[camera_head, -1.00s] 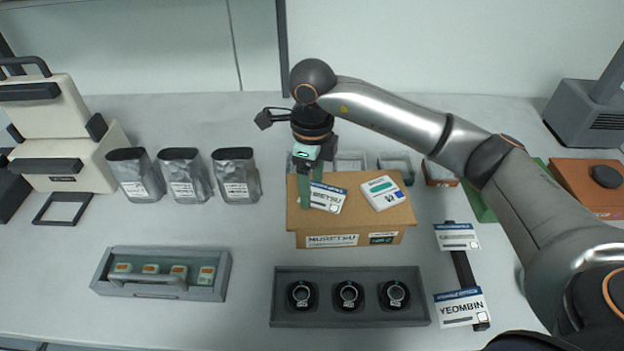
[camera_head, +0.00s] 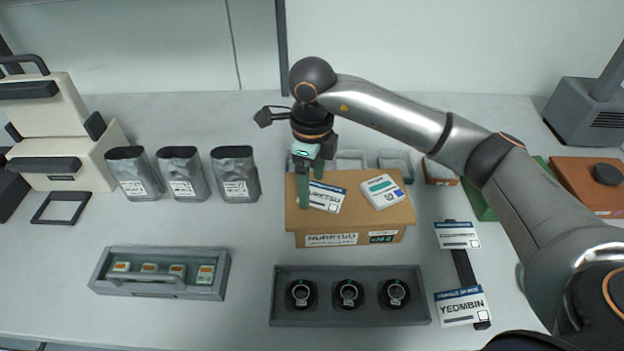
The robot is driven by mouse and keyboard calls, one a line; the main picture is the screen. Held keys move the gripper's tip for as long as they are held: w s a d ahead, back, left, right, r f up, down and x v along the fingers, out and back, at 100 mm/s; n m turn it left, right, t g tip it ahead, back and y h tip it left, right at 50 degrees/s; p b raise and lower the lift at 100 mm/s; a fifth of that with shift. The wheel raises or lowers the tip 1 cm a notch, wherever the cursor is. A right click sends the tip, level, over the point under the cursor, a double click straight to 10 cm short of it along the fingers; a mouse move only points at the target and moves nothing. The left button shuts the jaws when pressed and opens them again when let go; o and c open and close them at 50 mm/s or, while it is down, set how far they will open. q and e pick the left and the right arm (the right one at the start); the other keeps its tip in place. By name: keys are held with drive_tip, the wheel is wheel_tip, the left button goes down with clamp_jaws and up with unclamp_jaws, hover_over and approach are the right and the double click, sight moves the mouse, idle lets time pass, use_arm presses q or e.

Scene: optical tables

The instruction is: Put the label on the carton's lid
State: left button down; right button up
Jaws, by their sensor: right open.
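The carton (camera_head: 350,221) is a brown box with a NURETSU label on its front. A white label with a blue top band (camera_head: 326,197) lies on the left half of its lid, looking flat. A white and teal packet (camera_head: 382,191) is on the right half of the lid. My right gripper (camera_head: 306,192) points down over the lid at the label's left end, its green fingers open. The fingers hide part of that end; I cannot tell whether they touch the label. My left gripper is not in view.
A strip (camera_head: 463,270) with a YEOMBIN label (camera_head: 461,307) and another label (camera_head: 457,235) lies right of the carton. A dark tray (camera_head: 350,319) with three round parts is in front. Three silver pouches (camera_head: 235,175) stand left. Small bins (camera_head: 395,163) are behind.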

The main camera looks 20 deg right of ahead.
sight(312, 192)
wheel_tip(312, 192, up, 12)
drive_tip(key=shift+r, duration=0.15)
idle(0.3)
